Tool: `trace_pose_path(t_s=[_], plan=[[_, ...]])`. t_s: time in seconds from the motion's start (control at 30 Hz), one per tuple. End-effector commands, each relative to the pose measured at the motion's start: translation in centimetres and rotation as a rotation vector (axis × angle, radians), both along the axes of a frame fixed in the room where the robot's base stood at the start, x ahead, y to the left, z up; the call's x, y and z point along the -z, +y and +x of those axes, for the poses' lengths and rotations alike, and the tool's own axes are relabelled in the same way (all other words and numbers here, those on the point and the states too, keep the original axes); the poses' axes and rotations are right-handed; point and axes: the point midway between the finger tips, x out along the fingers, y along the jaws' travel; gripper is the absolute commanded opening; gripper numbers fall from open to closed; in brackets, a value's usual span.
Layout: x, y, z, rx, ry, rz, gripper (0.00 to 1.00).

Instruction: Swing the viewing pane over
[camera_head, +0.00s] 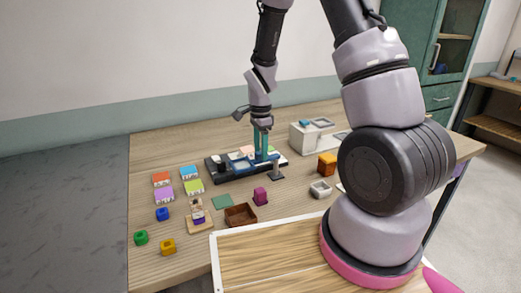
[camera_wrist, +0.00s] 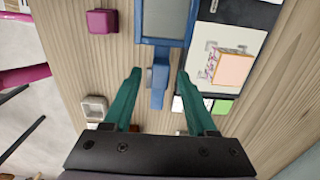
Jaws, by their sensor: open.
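The viewing pane (camera_wrist: 165,18) shows at the top of the wrist view as a grey panel in a blue frame. A blue tab (camera_wrist: 158,92) sticks out from its near edge, with a small grey block beside it. My gripper (camera_wrist: 159,76) is open, with its teal fingers on either side of the tab and gaps showing. In the head view my gripper (camera_head: 261,150) points down at the right part of a dark station (camera_head: 214,172).
A pale box with a pink top (camera_wrist: 232,68) lies on the station. A magenta block (camera_head: 260,197), a brown tray (camera_head: 240,214), an orange block (camera_head: 327,164) and a light grey machine (camera_head: 304,138) stand nearby. Several coloured blocks sit at the left.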

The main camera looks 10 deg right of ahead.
Motion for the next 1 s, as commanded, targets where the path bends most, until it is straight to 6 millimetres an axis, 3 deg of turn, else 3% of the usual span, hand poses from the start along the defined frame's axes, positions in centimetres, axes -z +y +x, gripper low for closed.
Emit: trace_pose_path(t_s=[0.27, 0.4, 0.43, 1.0], plan=[[0.16, 0.02, 0.0, 0.001, 0.0, 0.0, 0.57], [0.15, 0.02, 0.01, 0.0, 0.0, 0.0, 0.08], [0.15, 0.02, 0.01, 0.0, 0.0, 0.0, 0.0], [0.11, 0.03, 0.03, 0.0, -0.001, 0.0, 0.0]])
